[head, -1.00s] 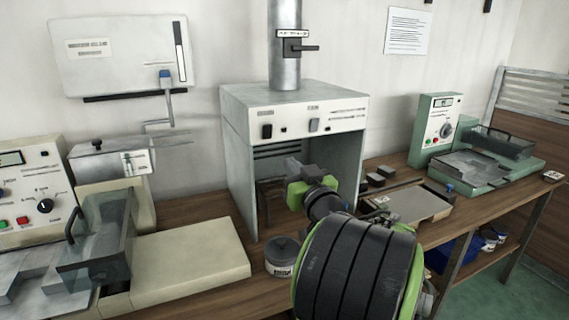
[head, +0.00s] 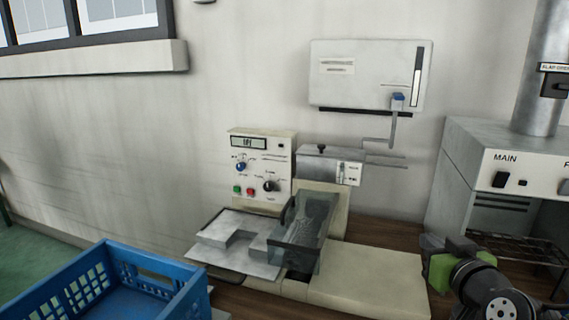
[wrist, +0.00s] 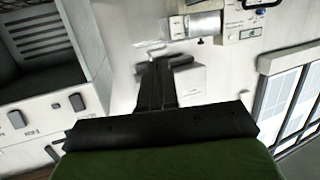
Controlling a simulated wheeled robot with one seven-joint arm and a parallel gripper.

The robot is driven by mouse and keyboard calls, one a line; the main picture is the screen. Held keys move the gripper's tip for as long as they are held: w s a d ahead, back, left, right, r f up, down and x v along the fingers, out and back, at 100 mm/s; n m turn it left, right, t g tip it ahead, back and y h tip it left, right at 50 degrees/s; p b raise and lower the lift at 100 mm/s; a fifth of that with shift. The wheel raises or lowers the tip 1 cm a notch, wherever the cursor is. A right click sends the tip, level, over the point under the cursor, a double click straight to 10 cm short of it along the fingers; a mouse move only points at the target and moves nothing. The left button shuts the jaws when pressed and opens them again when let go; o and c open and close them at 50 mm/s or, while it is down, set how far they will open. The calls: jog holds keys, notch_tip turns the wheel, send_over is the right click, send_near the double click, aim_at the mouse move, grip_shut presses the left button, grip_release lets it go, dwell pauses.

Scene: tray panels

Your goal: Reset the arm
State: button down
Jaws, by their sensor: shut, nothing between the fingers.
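My gripper (head: 437,246) shows at the lower right of the head view, with a green and dark wrist behind it. It hangs in the air in front of the gap between the cream machine (head: 365,280) and the grey fume hood (head: 480,150). In the wrist view my gripper (wrist: 157,85) has its dark fingers together, with nothing between them. The fingers point toward the wall and touch nothing that I can see. The wrist view is turned over, with the hood on the left and the window on the right.
A blue crate (head: 165,290) stands at the lower left. The cream machine has a clear guard (head: 303,235) and a control panel (head: 262,165). A white wall box (head: 365,75) with a bent pipe hangs above. A wire rack (head: 515,248) sits in the hood opening.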

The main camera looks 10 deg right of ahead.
jog(key=s+a+f+n+g+y, duration=0.1)
jog(key=a+f+g+y, duration=0.1)
jog(key=a, duration=0.5)
jog(key=s+a+f+n+g+y, duration=0.1)
jog(key=a+f+g, duration=0.15)
jog(key=a, duration=0.45)
jog(key=s+a+f+g, duration=0.2)
jog(key=s+a+f, duration=0.15)
jog(key=s, duration=0.35)
jog(key=s+a+f+g, duration=0.3)
jog(key=s+a, duration=0.1)
jog(key=s, duration=0.4)
notch_tip(320, 180, up, 16)
jog(key=p, duration=1.6)
jog(key=shift+s+p, duration=0.25)
jog(key=shift+p, duration=0.05)
jog(key=shift+d, duration=0.1)
